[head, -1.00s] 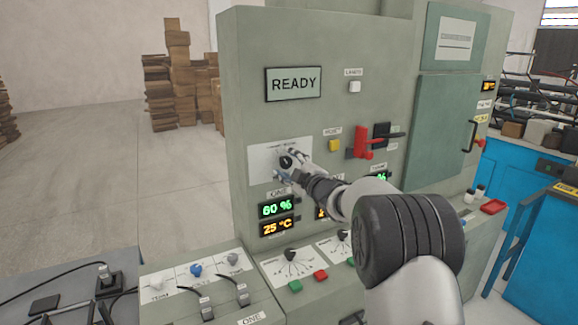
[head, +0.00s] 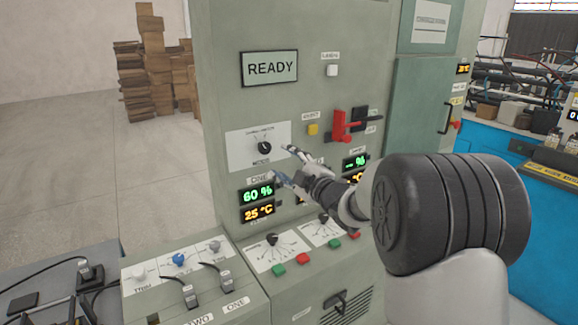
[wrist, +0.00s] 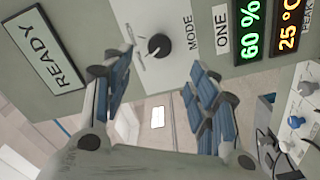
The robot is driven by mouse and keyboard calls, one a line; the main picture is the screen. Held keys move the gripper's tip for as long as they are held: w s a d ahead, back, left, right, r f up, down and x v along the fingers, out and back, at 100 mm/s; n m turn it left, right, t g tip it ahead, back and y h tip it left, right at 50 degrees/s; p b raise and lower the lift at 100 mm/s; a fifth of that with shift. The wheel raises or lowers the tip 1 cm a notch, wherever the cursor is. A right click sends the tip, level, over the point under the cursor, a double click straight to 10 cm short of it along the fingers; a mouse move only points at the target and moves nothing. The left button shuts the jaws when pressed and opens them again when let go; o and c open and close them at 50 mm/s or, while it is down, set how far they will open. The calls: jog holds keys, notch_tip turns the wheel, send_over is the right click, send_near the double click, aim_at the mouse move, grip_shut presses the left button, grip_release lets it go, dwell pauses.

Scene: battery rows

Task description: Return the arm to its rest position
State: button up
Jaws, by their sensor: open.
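My gripper (head: 283,164) is open and empty in front of the grey-green cabinet, just right of and below the black mode knob (head: 264,147). The knob sits on a white plate and is clear of the fingers in the head view. In the wrist view the two blue-padded fingers of my gripper (wrist: 162,90) are spread wide, and the knob (wrist: 158,46) shows beyond the gap between them. My arm reaches in from the lower right and hides part of the panel's lower middle.
The cabinet carries a READY display (head: 269,68), a red handle (head: 341,125) and lit readouts (head: 257,195). A sloped switch panel (head: 190,282) juts out at lower left. A blue bench (head: 500,146) stands at right. Stacked boxes (head: 151,65) stand on open floor at back left.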

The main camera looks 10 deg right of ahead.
jog(key=shift+s+d, duration=0.15)
jog(key=shift+s, duration=0.35)
jog(key=s+d+r+m+g+h, duration=0.1)
jog(key=s+m+g+h, duration=0.2)
jog(key=s, duration=0.4)
jog(key=s+d+r+m+g+h, duration=0.1)
jog(key=s+d+m+h, duration=0.1)
jog(key=s+m+h, duration=0.35)
jog(key=s+a+f+m+g+y, duration=0.1)
jog(key=s+a+f+m+g, duration=0.1)
jog(key=s, duration=0.9)
jog(key=s+a+f+m+g+y, duration=0.1)
jog(key=s+f, duration=0.4)
jog(key=s, duration=0.6)
jog(key=s+a+f+m+g+y, duration=0.1)
jog(key=s+a+f+m+g, duration=0.2)
jog(key=s, duration=0.8)
jog(key=f+m+g, duration=0.1)
jog(key=g, duration=0.1)
jog(key=shift+s+a+g, duration=0.3)
jog(key=shift+a, duration=0.1)
